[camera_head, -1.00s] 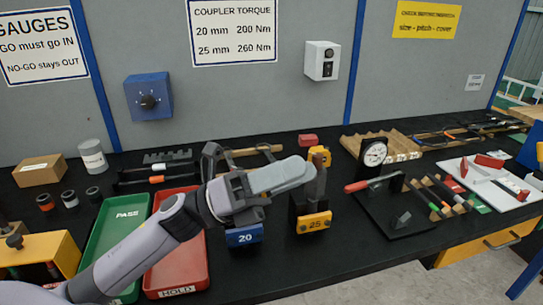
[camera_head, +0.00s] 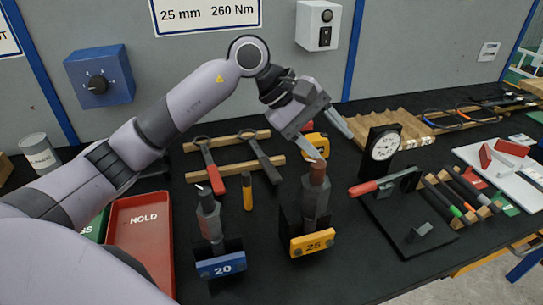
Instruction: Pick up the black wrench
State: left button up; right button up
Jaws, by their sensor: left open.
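The black wrench (camera_head: 262,157) lies across two wooden strips on the dark bench, near the picture's middle. Beside it on the left lies a wrench with a red handle (camera_head: 210,165). My left gripper (camera_head: 335,147) is open and empty, to the right of the black wrench and apart from it. Its fingers point down and right, and appear over the area near the 25 coupler stand. My right gripper is not in view.
Coupler stands labelled 20 (camera_head: 220,264) and 25 (camera_head: 312,242) hold upright bars in front of the wrenches. A dial gauge (camera_head: 384,145) and red-handled clamp stand (camera_head: 405,222) are right. A red HOLD tray (camera_head: 143,238) is left.

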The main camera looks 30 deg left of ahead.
pick_arm(q)
jog(key=w+a+f+y, duration=0.4)
jog(key=a+f+y, duration=0.2)
jog(key=a+f, duration=0.1)
jog(key=n+y, duration=0.1)
jog(key=y, duration=0.5)
send_near(263, 157)
jog(key=shift+w+a+f+g, duration=0.15)
jog(key=shift+w+f+g, duration=0.15)
jog(key=shift+w, duration=0.1)
jog(key=p+x, duration=0.1)
jog(key=x, duration=0.5)
jog(key=shift+a+f, duration=0.15)
jog(key=shift+f, duration=0.35)
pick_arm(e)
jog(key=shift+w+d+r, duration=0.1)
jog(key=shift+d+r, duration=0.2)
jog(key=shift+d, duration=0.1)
pick_arm(q)
jog(key=shift+f, duration=0.1)
jog(key=shift+w, duration=0.1)
grip_shut()
